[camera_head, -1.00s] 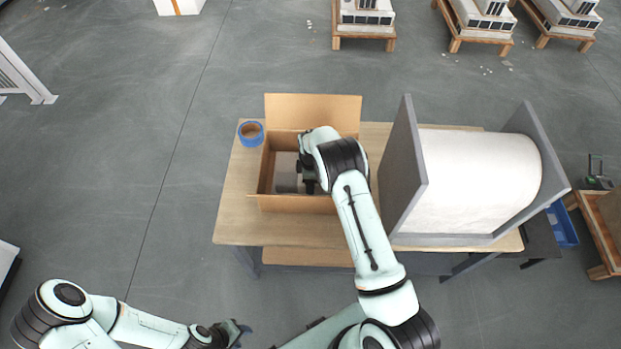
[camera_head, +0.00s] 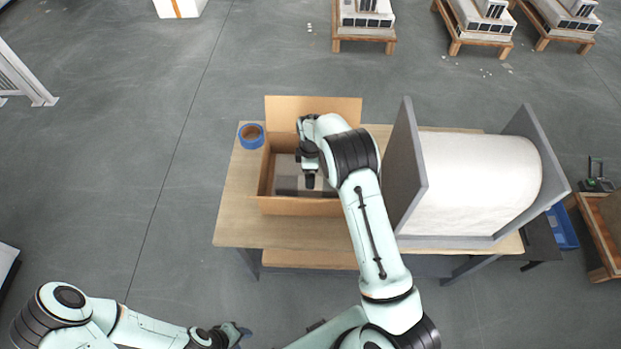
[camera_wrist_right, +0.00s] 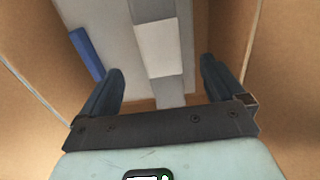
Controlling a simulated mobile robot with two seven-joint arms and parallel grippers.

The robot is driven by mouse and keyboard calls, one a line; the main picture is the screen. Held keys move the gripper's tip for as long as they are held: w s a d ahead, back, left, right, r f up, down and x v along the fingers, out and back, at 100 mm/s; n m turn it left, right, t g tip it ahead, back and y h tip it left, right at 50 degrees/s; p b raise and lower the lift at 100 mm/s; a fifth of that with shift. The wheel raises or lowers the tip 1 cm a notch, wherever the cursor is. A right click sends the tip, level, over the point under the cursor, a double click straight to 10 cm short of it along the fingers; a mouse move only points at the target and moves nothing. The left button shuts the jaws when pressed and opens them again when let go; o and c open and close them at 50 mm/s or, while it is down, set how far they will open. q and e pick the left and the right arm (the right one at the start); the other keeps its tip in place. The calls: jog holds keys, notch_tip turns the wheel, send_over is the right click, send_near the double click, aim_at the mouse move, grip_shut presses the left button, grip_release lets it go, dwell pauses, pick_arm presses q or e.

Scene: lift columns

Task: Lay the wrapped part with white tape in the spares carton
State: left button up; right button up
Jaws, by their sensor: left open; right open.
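The spares carton (camera_head: 300,206) is an open brown box on the table, its back flap standing up. A grey wrapped part with a pale band of tape (camera_head: 287,184) lies on its floor, partly hidden by my right arm. In the right wrist view the part (camera_wrist_right: 157,50) runs lengthwise ahead, its white band between grey stretches. My right gripper (camera_head: 309,180) is inside or just above the carton. Its fingers (camera_wrist_right: 160,88) are wide apart, with no contact on the part visible. My left gripper (camera_head: 240,332) is low at the left, away from the table, and empty.
A blue tape roll (camera_head: 250,136) lies on the table (camera_head: 235,210) left of the carton. A large white roll in a grey stand (camera_head: 405,175) stands close on the right. A blue strip (camera_wrist_right: 87,52) shows beside the part in the wrist view; I cannot tell what it is.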

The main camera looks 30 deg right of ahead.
notch_tip(320, 180, up, 6)
jog(key=shift+f, duration=0.15)
dwell(0.5)
